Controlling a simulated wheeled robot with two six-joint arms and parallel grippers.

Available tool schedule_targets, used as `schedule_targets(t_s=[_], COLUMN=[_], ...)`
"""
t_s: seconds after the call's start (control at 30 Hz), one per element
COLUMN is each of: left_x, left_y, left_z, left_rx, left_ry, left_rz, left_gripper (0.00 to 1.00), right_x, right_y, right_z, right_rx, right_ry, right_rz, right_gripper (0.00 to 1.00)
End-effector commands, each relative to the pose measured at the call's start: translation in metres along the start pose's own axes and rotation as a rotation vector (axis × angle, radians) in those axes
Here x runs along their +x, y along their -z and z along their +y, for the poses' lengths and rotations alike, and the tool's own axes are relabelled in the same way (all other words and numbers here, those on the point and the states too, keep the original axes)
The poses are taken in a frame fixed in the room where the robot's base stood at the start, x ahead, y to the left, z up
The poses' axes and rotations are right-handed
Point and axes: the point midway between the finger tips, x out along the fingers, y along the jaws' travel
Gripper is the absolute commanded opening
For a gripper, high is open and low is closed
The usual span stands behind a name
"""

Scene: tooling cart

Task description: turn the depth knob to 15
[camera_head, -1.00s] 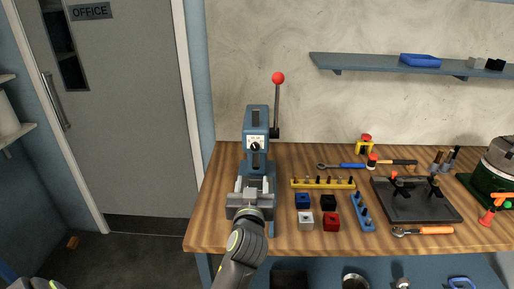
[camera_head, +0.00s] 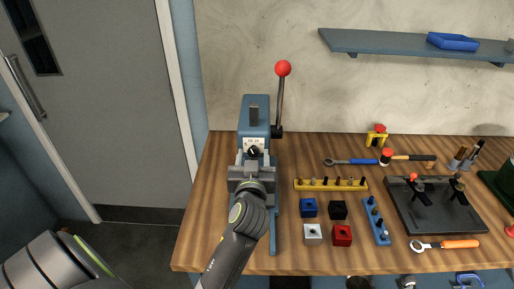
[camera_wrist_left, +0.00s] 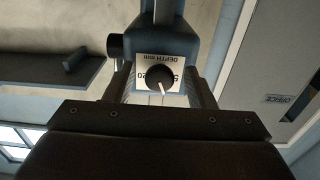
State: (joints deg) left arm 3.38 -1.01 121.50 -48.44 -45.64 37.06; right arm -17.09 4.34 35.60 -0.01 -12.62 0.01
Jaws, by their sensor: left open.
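The depth knob (camera_head: 253,151) is a small black knob on a white scale plate on the front of the blue-grey press (camera_head: 254,115). In the left wrist view the knob (camera_wrist_left: 159,76) shows upside down, with its white pointer toward the lower edge of the picture. The plate reads "DEPTH mm"; a 20 and a 5 show partly. My left gripper (camera_head: 253,161) is open in front of the press. Its two fingers stand on either side of the knob, with gaps between them and it in the left wrist view. My right gripper is not in view.
A red-balled lever (camera_head: 281,95) rises at the press's right side. A yellow pin rack (camera_head: 331,184), several coloured blocks and a blue rack (camera_head: 376,221) lie to the right on the wooden bench (camera_head: 206,215). A black fixture plate (camera_head: 440,215) lies farther right.

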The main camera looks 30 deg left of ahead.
Motion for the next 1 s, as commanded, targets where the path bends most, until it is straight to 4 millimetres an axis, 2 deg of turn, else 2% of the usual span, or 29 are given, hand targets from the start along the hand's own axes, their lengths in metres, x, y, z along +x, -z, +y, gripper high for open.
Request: schedule_targets(t_s=[0.27,0.6,1.0], left_x=[-0.0003,-0.0001,0.0], left_y=[-0.0001,-0.0002,0.0003], left_z=[-0.0008,-0.0006,-0.0007], left_rx=[0.0,0.0,0.068], left_ry=[0.001,0.001,0.001], left_rz=[0.0,-0.001,-0.003], left_gripper=[0.5,0.06,0.06], right_x=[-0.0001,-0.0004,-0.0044], right_y=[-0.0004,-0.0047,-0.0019], right_z=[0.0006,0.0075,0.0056], right_rx=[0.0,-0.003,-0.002], right_ry=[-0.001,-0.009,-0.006], right_rz=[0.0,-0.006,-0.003], right_gripper=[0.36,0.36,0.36])
